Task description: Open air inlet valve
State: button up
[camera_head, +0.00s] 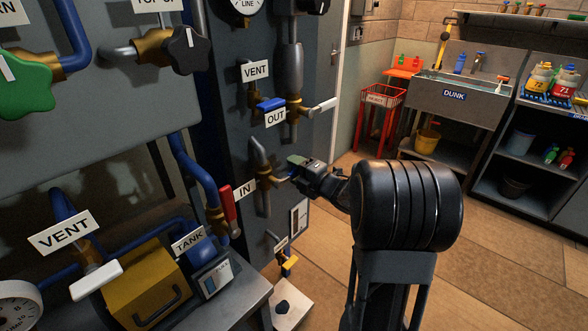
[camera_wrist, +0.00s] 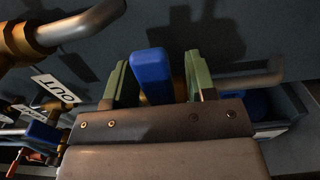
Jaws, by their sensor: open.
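The air inlet valve by the "IN" label (camera_head: 243,190) sits on a bent metal pipe (camera_head: 259,160) on the dark panel. My gripper (camera_head: 298,166) is at this pipe in the camera_head view, and it hides most of the valve. In the wrist view, a blue lever handle (camera_wrist: 152,75) stands between the two green fingers of my gripper (camera_wrist: 156,85). The fingers are apart, with a gap on each side of the handle, wider on the right.
Above is a valve with a blue lever (camera_head: 270,104) and an "OUT" label (camera_head: 275,118). A red lever (camera_head: 229,207) is left of the gripper, and a yellow lever (camera_head: 290,262) is below it. A sink (camera_head: 458,100) and red stand (camera_head: 379,105) are at the back. Open floor lies to the right.

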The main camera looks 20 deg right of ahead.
jog(key=shift+w+a, duration=0.1)
jog(key=shift+w, duration=0.15)
jog(key=shift+c, duration=0.2)
grip_shut()
dwell(0.3)
